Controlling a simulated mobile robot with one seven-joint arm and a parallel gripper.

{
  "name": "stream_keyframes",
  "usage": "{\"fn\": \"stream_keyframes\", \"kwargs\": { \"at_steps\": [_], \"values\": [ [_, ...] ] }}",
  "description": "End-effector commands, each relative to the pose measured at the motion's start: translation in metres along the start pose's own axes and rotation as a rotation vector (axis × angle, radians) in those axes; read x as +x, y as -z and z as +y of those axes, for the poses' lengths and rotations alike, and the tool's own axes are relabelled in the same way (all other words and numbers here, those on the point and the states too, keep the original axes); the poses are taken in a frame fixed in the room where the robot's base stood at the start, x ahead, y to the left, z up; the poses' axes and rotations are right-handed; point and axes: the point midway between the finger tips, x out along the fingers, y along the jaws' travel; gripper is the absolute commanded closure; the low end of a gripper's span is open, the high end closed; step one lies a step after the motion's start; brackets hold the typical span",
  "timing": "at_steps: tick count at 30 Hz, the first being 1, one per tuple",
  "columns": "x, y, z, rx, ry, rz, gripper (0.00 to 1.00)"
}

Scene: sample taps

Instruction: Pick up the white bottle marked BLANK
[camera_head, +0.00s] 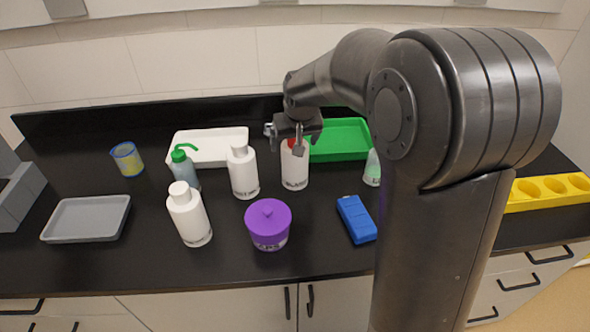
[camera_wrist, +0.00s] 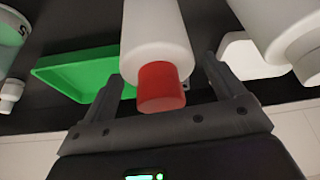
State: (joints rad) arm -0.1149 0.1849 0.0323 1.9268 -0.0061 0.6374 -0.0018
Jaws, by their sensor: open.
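Three white bottles stand on the black counter in the head view. One has a red cap (camera_head: 294,171) and stands under my gripper (camera_head: 285,139); its small dark label is too small to read. The other two have white caps: one in the middle (camera_head: 243,174) and one nearer the front left (camera_head: 190,218), their labels also unreadable. In the wrist view the red-capped bottle (camera_wrist: 155,35) lies between the fingers of my gripper (camera_wrist: 165,72), with a gap on each side. My gripper is open and empty.
A green tray (camera_head: 340,140) and a white tray (camera_head: 210,146) lie behind the bottles. A green-topped wash bottle (camera_head: 185,173), a purple lidded jar (camera_head: 268,226) and a blue box (camera_head: 357,219) stand nearby. A grey tray (camera_head: 88,218) is at left, a yellow rack (camera_head: 548,189) at right.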

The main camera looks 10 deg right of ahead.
Motion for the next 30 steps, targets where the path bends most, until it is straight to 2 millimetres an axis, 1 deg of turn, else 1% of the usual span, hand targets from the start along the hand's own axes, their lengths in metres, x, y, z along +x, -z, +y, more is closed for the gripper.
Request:
{"fn": "stream_keyframes", "kwargs": {
  "at_steps": [1, 2, 30],
  "values": [
    [-0.0001, 0.0, 0.0, 0.0, 0.0, 0.0, 0.17],
    [-0.0002, 0.0, 0.0, 0.0, 0.0, 0.0, 0.19],
    [-0.0004, 0.0001, 0.0002, 0.0, 0.0, 0.0, 0.96]
  ]
}}
